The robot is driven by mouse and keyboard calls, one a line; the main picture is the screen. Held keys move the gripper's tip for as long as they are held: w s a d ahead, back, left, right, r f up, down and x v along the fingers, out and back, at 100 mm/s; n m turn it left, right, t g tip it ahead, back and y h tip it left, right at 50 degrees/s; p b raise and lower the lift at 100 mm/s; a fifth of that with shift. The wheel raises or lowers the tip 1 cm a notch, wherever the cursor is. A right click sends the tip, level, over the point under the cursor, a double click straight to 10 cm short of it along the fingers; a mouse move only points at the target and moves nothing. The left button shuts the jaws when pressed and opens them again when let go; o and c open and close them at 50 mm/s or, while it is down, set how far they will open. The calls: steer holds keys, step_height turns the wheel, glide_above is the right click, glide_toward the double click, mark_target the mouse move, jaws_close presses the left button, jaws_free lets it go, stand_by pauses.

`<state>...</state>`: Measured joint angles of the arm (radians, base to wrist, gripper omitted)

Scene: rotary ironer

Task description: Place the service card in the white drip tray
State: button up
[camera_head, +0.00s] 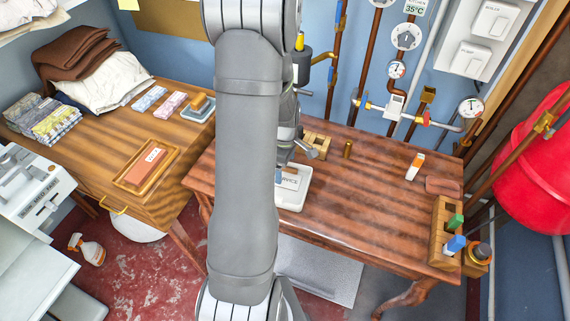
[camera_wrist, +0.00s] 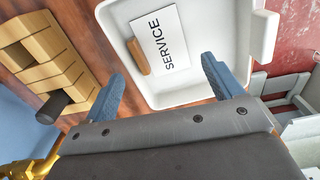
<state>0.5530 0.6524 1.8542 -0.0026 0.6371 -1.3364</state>
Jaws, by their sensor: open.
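The white service card (camera_wrist: 168,40), printed SERVICE and with a small wooden strip (camera_wrist: 138,57) along one edge, lies inside the white drip tray (camera_wrist: 262,35). In the head view the card (camera_head: 291,181) and the tray (camera_head: 290,206) show just right of my arm, partly hidden by it. The card looks flat on the tray floor. My gripper (camera_wrist: 161,68) is open, its two blue fingers apart, pointing at the tray. The fingers look clear of the card, with nothing between them. In the head view my arm hides most of the gripper.
A wooden holder (camera_head: 445,232) with coloured items stands at the table's right end. The middle right tabletop is mostly clear.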

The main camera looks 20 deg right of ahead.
step_height(320, 180, up, 12)
stand_by(0.5)
steer(key=shift+f, duration=4.9)
steer(key=shift+f, duration=0.1)
